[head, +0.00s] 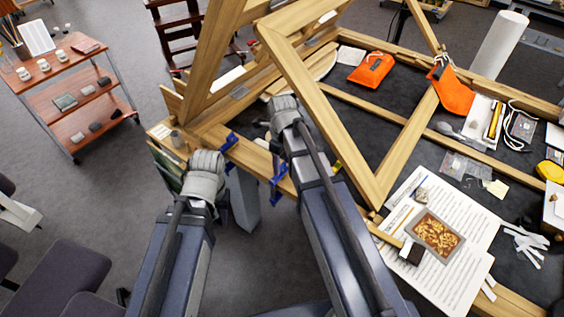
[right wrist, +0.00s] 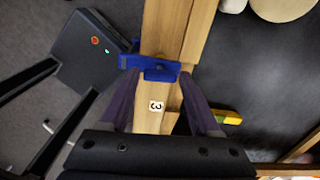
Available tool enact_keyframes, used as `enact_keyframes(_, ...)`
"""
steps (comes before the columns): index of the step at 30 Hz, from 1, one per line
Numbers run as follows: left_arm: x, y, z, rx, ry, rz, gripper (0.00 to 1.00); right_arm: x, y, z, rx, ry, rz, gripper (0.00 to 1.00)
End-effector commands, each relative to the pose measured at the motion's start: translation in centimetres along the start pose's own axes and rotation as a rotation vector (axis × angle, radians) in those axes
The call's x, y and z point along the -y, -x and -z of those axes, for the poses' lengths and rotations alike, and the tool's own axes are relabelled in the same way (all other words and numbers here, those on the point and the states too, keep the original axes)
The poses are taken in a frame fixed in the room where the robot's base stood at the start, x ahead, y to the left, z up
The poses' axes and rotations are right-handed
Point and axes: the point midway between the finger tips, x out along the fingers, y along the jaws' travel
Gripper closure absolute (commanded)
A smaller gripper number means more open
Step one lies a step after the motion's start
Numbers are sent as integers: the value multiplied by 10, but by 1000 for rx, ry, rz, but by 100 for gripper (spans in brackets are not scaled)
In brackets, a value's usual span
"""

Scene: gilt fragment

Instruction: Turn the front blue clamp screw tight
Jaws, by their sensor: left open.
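In the head view, one blue clamp (head: 278,180) sits on the wooden rail beside my right forearm. Another blue clamp (head: 229,141) sits farther left on the rail. In the right wrist view, a blue clamp (right wrist: 150,66) lies across a wooden beam marked 3. My right gripper (right wrist: 160,76) has its fingers apart, one on each side of the beam, with the tips close to the clamp; contact cannot be told. In the head view, my right wrist hides its fingers. My left gripper (head: 207,166) is open beside the rail's left end; its fingers are mostly hidden.
A tilted wooden frame (head: 318,105) rises over the bench. Papers (head: 440,270), orange pouches (head: 371,70) and small tools lie at right. A yellow object (right wrist: 228,116) is right of the beam. A trolley (head: 72,88) stands at far left; floor between is clear.

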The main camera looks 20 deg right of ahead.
Motion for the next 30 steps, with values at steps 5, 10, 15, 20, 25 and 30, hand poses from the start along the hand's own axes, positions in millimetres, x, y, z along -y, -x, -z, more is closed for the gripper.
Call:
enact_keyframes(5, 0, 0, 0, 0, 0, 0, 56, 0, 0, 0, 0, 0, 0, 18)
enact_keyframes(10, 0, 0, 0, 0, 0, 0, 56, 0, 0, 0, 0, 0, 0, 18)
enact_keyframes(15, 0, 3, 0, 0, 0, 0, 56, 0, 3, 0, 0, 0, 0, 18)
enact_keyframes(20, 1, 14, -1, 0, 0, 0, 56, 0, 14, 0, 0, 0, 0, 18)
enact_keyframes(25, 3, 34, -2, 0, -1, 0, 56, 0, 34, 0, 0, 0, 0, 18)
enact_keyframes(30, 6, 58, -3, 0, -2, 0, 56, 0, 58, 0, 0, 0, 0, 18)
